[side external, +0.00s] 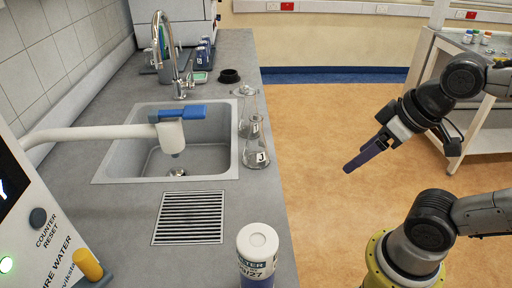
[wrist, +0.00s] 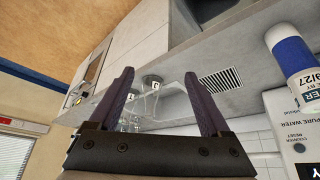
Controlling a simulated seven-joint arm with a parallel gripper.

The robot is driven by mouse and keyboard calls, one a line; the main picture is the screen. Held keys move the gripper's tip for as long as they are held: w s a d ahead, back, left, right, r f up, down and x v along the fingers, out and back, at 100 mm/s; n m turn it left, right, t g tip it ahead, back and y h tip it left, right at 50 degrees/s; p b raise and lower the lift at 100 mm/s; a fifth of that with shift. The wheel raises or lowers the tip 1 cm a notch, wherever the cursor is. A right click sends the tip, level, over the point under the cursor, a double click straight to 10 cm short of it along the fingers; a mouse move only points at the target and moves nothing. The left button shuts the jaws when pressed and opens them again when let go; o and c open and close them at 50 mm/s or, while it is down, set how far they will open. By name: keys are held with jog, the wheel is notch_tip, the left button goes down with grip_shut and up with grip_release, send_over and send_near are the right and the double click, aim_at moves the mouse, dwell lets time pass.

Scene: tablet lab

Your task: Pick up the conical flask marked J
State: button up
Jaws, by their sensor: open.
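The clear glass conical flask marked J (side external: 257,158) stands upright on the grey counter, at the right of the sink near the counter's edge. It is the nearest in a row of similar flasks in the side view. A second labelled flask (side external: 255,128) stands right behind it, its letter hard to read, with another flask (side external: 245,97) farther back. My gripper (side external: 354,165) is open and empty, off the counter to the right of the flasks. In the wrist view two labelled flasks show tilted between the open fingers (wrist: 160,74), beyond the tips.
A white and blue bottle (side external: 257,250) stands at the counter's near end. The sink (side external: 227,160), a drain grille (side external: 190,218) and a tap (side external: 172,60) lie left of the flasks. A white spout with a blue handle (side external: 180,112) reaches over the sink. Open floor (side external: 320,130) lies right of the counter.

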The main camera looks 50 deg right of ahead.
notch_tip(320, 180, up, 8)
jog(key=n+y, duration=0.1)
jog(key=n, duration=0.3)
send_over(256, 123)
jog(key=s+d, duration=0.2)
jog(key=s, duration=0.3)
jog(key=shift+m+g, duration=0.3)
jog(key=shift+g, duration=0.4)
jog(key=shift+w+d+x, duration=0.15)
jog(key=shift+x, duration=3.8)
jog(key=shift+w+d+x, duration=0.15)
jog(key=shift+x, duration=3.8)
jog(key=shift+r, duration=0.1)
grip_shut()
